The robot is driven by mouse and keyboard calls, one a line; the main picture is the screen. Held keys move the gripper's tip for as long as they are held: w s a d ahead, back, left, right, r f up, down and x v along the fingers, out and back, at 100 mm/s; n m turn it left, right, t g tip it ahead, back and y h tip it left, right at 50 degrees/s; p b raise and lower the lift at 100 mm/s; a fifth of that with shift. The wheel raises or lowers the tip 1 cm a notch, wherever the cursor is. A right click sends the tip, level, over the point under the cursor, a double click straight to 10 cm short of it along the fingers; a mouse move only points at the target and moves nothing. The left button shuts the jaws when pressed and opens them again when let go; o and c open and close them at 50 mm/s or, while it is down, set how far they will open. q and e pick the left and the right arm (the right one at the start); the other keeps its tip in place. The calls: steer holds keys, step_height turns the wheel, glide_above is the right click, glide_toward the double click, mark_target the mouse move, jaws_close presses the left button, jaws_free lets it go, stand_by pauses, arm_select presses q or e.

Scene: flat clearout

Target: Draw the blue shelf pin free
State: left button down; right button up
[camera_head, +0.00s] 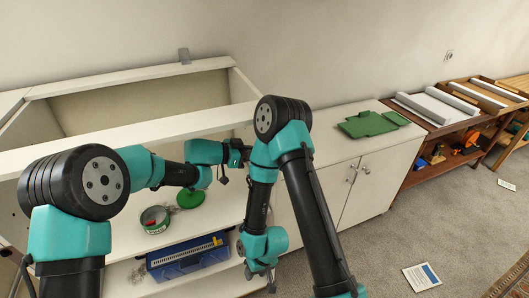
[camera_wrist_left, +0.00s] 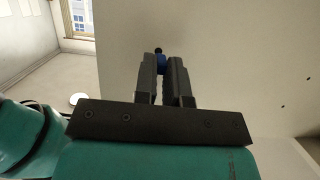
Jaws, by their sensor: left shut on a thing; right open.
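The blue shelf pin (camera_wrist_left: 161,60) shows in the left wrist view between the tips of my left gripper (camera_wrist_left: 164,66), with a dark tip beyond the jaws. The left gripper is shut on it, close to a pale panel. I cannot tell whether the pin still sits in a hole. In the head view my left gripper (camera_head: 240,155) is by the right inner side of the white cabinet (camera_head: 150,127), and the pin cannot be made out there. My right gripper (camera_head: 262,279) hangs low in front of the cabinet, open and empty.
A green round tin (camera_head: 155,219) and a green disc (camera_head: 190,199) lie on the cabinet shelf. A blue toolbox (camera_head: 187,257) stands below. A white cupboard (camera_head: 340,175) with folded green cloth (camera_head: 367,124) is at right. A paper sheet (camera_head: 422,276) lies on the carpet.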

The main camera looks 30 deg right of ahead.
arm_select(q)
steer(key=shift+w+a, duration=0.2)
steer(key=shift+a, duration=0.8)
steer(key=shift+w+a, duration=0.2)
steer(key=shift+a, duration=0.75)
steer(key=shift+a, duration=0.1)
